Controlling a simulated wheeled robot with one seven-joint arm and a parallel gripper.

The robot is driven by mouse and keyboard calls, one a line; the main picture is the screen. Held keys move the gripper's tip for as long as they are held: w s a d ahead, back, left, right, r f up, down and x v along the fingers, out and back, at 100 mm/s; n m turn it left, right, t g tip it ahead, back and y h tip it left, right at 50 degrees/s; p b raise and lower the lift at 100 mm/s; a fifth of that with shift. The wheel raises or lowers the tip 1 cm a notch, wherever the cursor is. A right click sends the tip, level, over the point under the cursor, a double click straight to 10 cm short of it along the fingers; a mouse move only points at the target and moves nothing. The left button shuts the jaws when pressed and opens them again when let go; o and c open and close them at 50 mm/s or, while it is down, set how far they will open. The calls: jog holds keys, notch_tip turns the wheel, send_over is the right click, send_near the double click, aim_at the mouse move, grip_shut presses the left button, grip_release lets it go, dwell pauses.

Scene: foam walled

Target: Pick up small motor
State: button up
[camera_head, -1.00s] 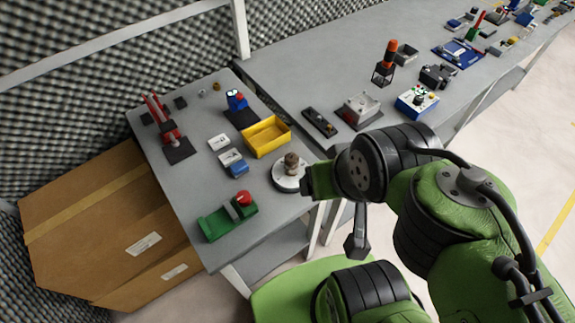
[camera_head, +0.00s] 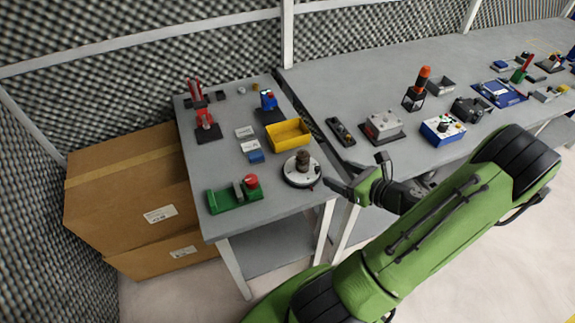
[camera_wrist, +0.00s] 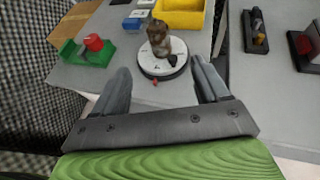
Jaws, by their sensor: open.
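A small brown and grey cylindrical part (camera_head: 302,160), which looks like the small motor, stands upright on a round white base (camera_head: 296,179) near the front right corner of the left table. In the wrist view the motor (camera_wrist: 158,36) and its base (camera_wrist: 150,68) show ahead of my gripper (camera_wrist: 160,70), roughly between the lines of its two fingers. My gripper (camera_head: 334,186) is open and empty. In the head view it is just right of the round base, near the table edge, and appears apart from the motor.
A yellow bin (camera_head: 289,134) stands behind the motor. A green fixture with a red knob (camera_head: 234,195) is to its left, and blue and white blocks (camera_head: 252,151) lie between. The right table (camera_head: 335,90) holds several devices. Cardboard boxes (camera_head: 130,190) stand at far left.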

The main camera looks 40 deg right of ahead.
aim_at(308, 161)
jog(key=b+x, duration=0.2)
jog(key=x, duration=1.3)
jog(key=shift+w+a+f, duration=0.2)
jog(key=shift+w, duration=0.05)
jog(key=shift+r, duration=0.1)
grip_shut()
notch_tip(308, 161, up, 10)
jog(key=p, duration=0.3)
